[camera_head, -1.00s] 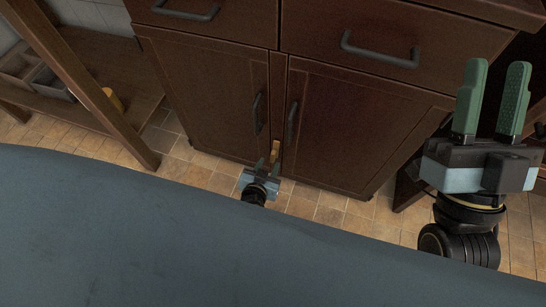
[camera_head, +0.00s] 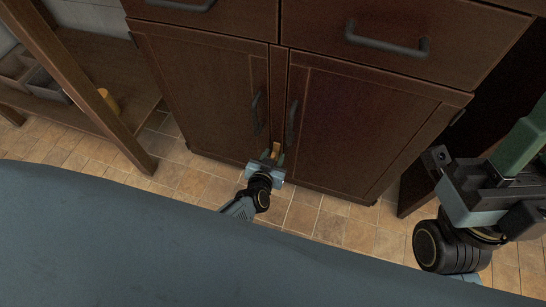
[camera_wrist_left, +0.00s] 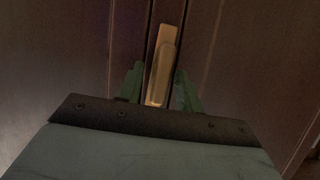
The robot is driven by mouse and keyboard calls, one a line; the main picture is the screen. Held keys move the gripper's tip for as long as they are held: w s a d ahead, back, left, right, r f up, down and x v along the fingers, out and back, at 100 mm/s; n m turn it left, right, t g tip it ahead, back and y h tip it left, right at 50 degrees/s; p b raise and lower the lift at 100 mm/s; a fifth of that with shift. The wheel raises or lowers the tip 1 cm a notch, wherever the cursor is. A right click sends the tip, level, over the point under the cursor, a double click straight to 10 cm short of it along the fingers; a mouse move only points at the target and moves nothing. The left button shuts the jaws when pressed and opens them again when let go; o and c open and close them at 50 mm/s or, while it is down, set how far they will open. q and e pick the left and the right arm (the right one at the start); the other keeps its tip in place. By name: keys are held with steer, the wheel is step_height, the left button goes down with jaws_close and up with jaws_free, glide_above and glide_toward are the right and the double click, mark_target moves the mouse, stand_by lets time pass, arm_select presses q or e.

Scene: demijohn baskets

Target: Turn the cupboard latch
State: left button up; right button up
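The brass-coloured latch (camera_head: 276,148) sits low on the strip between the two doors of the dark brown cupboard (camera_head: 215,80). In the left wrist view the latch (camera_wrist_left: 163,62) is a long upright bar, slightly tilted. My left gripper (camera_head: 272,158) is at the latch, low in front of the cupboard. In the left wrist view its green fingers (camera_wrist_left: 160,85) stand apart, one on each side of the latch's lower part. Whether they touch it I cannot tell. My right gripper (camera_head: 520,145) is at the right edge, partly cut off, away from the latch.
Dark door handles (camera_head: 256,112) (camera_head: 291,122) flank the latch strip, and drawers with handles (camera_head: 385,42) are above. A wooden shelf unit (camera_head: 85,100) with boxes and a yellow object (camera_head: 108,100) stands left. Tiled floor (camera_head: 320,218) lies in front.

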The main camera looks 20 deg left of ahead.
arm_select(q)
jaws_close()
steer(key=shift+n, duration=0.3)
jaws_free()
